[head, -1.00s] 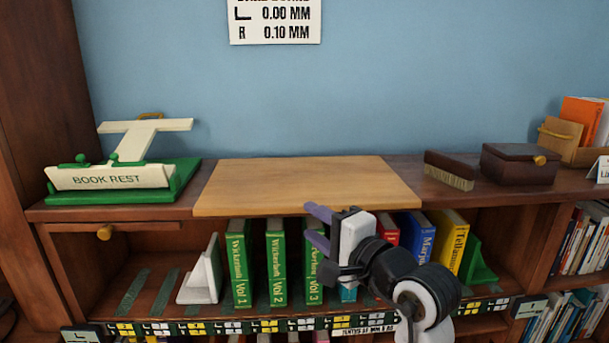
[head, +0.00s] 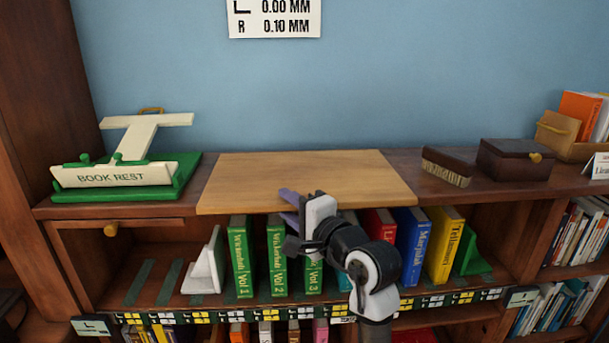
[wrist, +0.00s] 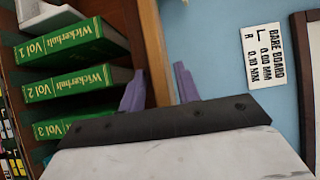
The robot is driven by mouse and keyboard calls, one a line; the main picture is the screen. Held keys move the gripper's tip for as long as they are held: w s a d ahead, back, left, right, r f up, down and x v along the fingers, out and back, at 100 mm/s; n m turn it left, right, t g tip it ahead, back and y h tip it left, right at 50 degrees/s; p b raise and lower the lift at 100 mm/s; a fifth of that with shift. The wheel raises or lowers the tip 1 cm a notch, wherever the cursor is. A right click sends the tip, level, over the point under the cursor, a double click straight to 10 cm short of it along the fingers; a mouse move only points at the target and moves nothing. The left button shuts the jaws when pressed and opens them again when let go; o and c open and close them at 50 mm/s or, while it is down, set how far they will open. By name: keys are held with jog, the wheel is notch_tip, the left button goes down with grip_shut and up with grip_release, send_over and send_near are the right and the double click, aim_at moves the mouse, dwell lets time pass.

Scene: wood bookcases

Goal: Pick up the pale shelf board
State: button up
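The pale shelf board (head: 305,172) lies flat on top of the bookcase, its front edge towards me. My gripper (head: 288,206) is at the middle of this front edge, with two purple fingers spread apart. In the head view the upper finger overlaps the board's top near the edge and the lower finger shows just below the edge. In the wrist view the board (wrist: 152,45) is a brown strip seen edge-on between the fingers of my gripper (wrist: 158,86). I cannot tell whether either finger touches it.
Green volumes (head: 240,255) and other books (head: 410,248) stand on the shelf below. A book rest (head: 115,177) is left of the board. A brush (head: 447,168) and a dark box (head: 513,160) are to the right. A sign (head: 274,18) hangs on the blue wall.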

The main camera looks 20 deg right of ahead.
grip_shut()
dwell(1.1)
jog(key=shift+r, duration=0.1)
